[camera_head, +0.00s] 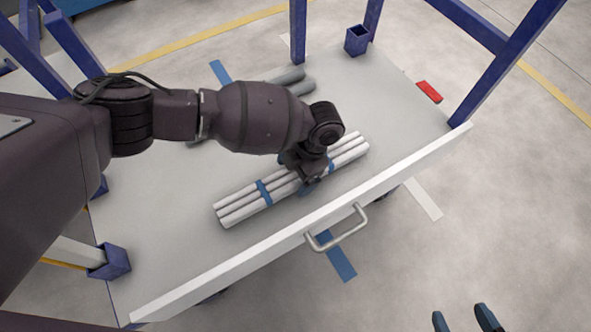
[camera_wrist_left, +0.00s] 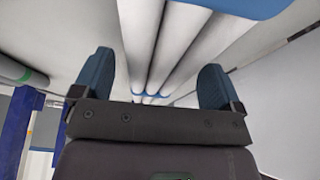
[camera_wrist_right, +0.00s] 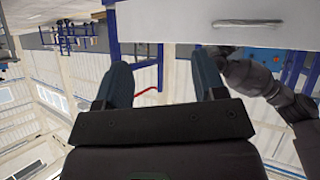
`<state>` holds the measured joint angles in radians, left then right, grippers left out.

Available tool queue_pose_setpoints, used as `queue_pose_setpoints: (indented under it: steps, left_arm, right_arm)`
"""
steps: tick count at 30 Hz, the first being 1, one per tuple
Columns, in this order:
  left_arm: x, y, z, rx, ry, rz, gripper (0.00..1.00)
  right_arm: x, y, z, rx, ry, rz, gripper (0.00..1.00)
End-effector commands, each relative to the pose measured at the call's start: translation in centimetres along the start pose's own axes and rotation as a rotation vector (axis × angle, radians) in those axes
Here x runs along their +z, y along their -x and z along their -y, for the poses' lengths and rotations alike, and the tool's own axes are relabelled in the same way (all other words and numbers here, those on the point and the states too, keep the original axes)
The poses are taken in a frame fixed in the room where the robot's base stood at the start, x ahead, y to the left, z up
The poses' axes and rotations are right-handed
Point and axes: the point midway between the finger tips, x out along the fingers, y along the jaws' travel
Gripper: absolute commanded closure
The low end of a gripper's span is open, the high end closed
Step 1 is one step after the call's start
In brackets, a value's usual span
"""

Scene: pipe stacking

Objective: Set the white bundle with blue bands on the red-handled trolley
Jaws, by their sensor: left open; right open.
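The white bundle with blue bands (camera_head: 240,205) lies flat on a pale grey deck (camera_head: 165,265) in the head view; its pipes also fill the top of the left wrist view (camera_wrist_left: 188,45). My left gripper (camera_head: 308,180) is over the bundle's middle, pointing down. In the left wrist view the left gripper (camera_wrist_left: 155,80) is open, one finger on each side of the pipes, with no visible grip. My right gripper (camera_head: 463,318) is open and empty at the bottom right, off the deck. A red bar (camera_wrist_right: 146,92) shows between its fingers in the distance; whether it is the trolley's handle is unclear.
A grey pipe bundle (camera_head: 288,76) lies behind, partly hidden by my left arm. The deck has a raised white front edge (camera_head: 420,153) with a metal handle (camera_head: 338,232), and blue posts (camera_head: 298,30). A red block (camera_head: 429,91) shows beyond the deck's right side.

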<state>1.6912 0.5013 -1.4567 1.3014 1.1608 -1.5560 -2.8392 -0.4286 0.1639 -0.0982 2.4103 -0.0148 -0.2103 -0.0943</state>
Motion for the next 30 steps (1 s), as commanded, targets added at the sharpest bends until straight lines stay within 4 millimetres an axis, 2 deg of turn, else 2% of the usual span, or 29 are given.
queue_pose_setpoints:
  steps: [5, 12, 18, 24, 30]
  left_arm:
    - [0.0, 1.9, -0.1, 0.004, 0.001, 0.004, 0.09]
    - [-0.1, 6.6, -0.2, 0.007, 0.003, 0.007, 0.09]
    - [-0.1, 10.0, -0.1, 0.004, 0.001, 0.004, 0.09]
    - [0.0, 11.7, 0.0, 0.002, 0.001, 0.001, 0.09]
    - [0.0, 12.1, 0.0, 0.0, 0.0, 0.0, 0.09]
  right_arm:
    - [-0.4, 0.1, -0.1, 0.001, 0.007, 0.006, 0.36]
    - [-0.5, 0.2, 0.2, -0.008, 0.024, 0.039, 0.36]
    - [-0.3, 0.2, 0.4, -0.017, 0.035, 0.072, 0.36]
    - [-0.4, 0.2, 0.3, -0.02, 0.048, 0.088, 0.36]
    - [-0.4, 0.2, 0.3, -0.023, 0.054, 0.09, 0.36]
